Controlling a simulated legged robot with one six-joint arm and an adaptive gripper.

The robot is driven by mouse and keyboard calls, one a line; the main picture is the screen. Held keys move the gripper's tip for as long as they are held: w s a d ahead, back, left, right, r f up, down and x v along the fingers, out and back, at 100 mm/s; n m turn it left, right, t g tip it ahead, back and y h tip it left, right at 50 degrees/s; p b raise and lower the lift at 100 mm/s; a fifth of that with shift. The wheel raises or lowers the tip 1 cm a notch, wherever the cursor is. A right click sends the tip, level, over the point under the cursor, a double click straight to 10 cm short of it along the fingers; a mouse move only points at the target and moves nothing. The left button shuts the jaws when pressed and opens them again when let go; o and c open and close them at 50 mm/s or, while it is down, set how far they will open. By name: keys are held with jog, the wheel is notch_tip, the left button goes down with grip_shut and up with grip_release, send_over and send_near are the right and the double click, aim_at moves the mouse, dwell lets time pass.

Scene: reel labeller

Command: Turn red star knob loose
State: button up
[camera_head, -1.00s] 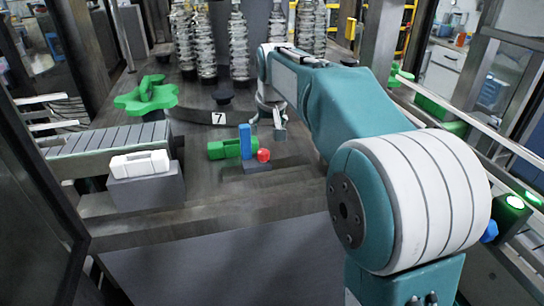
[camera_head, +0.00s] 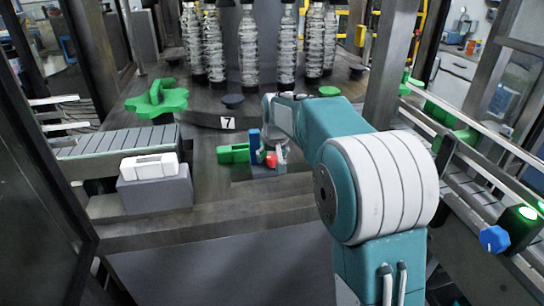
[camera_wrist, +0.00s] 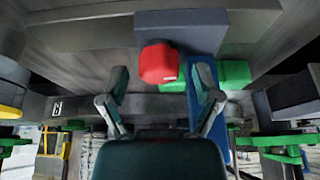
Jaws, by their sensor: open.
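The red knob (camera_head: 271,160) sits low on a small grey block with a blue upright piece (camera_head: 254,141) and a green part (camera_head: 233,153) to its left. In the wrist view the red knob (camera_wrist: 159,64) appears just beyond the fingertips, slightly left of the middle between them. The blue piece (camera_wrist: 204,75) lies close to the right finger. My gripper (camera_wrist: 160,85) is open and empty, its two fingers apart. In the head view my gripper (camera_head: 277,153) is at the knob and partly covers it. I cannot tell whether a finger touches it.
A green star-shaped wheel (camera_head: 156,101) and a white box on a grey block (camera_head: 156,187) stand to the left. Several clear bottles (camera_head: 248,50) stand behind. A blue knob (camera_head: 494,239) is at the right rail. The plate in front of the block is clear.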

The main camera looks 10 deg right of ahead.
grip_shut()
jog(key=shift+n, duration=0.4)
jog(key=n+y, duration=0.1)
jog(key=n, duration=0.1)
jog(key=n+y, duration=0.1)
jog(key=n, duration=0.1)
jog(key=shift+d+f+n+g, duration=0.1)
jog(key=shift+n+g, duration=0.2)
jog(key=n+y, duration=0.1)
jog(key=n, duration=0.2)
jog(key=n+g, duration=0.1)
jog(key=n, duration=0.2)
jog(key=shift+g+y, duration=0.3)
jog(key=shift+y, duration=0.1)
jog(key=n+g, duration=0.1)
jog(key=n, duration=0.2)
jog(key=n+g, duration=0.1)
jog(key=n, duration=0.2)
jog(key=shift+w+n+y, duration=0.15)
jog(key=shift+n+y, duration=0.15)
jog(key=n+g, duration=0.2)
jog(key=n, duration=0.3)
jog(key=shift+n, duration=0.3)
